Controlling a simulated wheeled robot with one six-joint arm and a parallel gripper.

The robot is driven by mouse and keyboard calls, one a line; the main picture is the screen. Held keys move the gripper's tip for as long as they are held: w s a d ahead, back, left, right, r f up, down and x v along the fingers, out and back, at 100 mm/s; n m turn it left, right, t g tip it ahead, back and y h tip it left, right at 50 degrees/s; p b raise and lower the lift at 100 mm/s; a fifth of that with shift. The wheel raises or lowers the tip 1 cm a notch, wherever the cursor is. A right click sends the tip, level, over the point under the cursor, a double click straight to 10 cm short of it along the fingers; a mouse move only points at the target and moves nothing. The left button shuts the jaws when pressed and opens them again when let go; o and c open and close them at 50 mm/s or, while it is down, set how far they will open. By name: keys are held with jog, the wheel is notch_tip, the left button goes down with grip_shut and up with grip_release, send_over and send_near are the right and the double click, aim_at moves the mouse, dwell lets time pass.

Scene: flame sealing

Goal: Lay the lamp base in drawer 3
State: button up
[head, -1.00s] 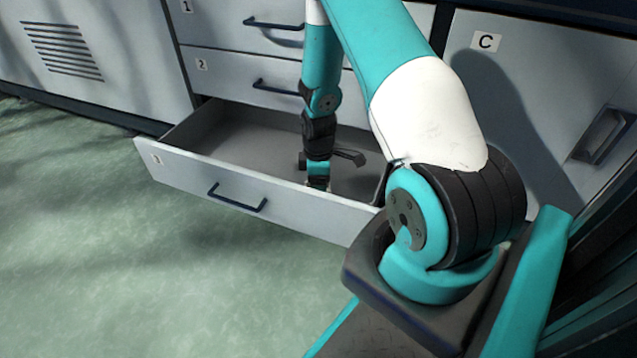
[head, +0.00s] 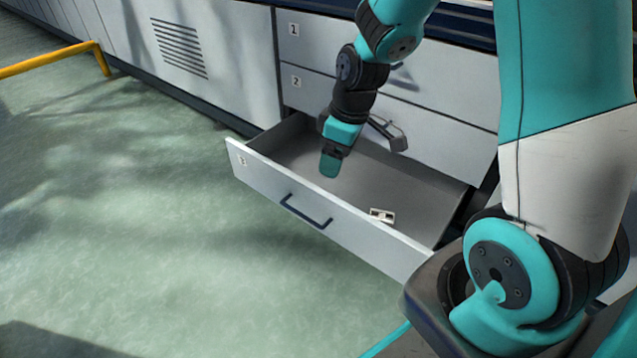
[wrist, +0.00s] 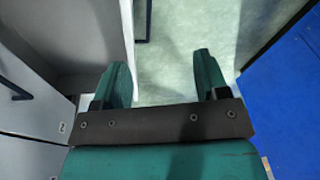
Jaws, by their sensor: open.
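Drawer 3 (head: 330,218), the lowest one, is pulled open with its label at the left of its front. A small pale piece with dark openings, apparently the lamp base (head: 382,215), lies on the drawer floor close to the front panel, right of the handle. My gripper (head: 330,166) is above the drawer's left part, apart from the pale piece. In the wrist view my gripper (wrist: 162,78) has its two green fingers spread with nothing between them. The drawer's front wall (wrist: 128,30) passes beyond the fingers, and the pale piece is not seen there.
Closed drawers 1 (head: 390,50) and 2 (head: 440,115) stand above the open one. A yellow rail (head: 70,58) is at the far left. The green floor (head: 150,220) before the drawer is clear. A blue surface (wrist: 285,90) stands at the right of the wrist view.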

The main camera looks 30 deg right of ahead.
jog(key=s+a+r+g+y, duration=0.1)
jog(key=s+a+r+y, duration=0.1)
jog(key=s+a+r, duration=1.2)
jog(key=s+a, duration=0.1)
jog(key=s, duration=0.2)
jog(key=shift+s+a, duration=0.25)
jog(key=shift+a, duration=0.1)
jog(key=shift+r, duration=0.1)
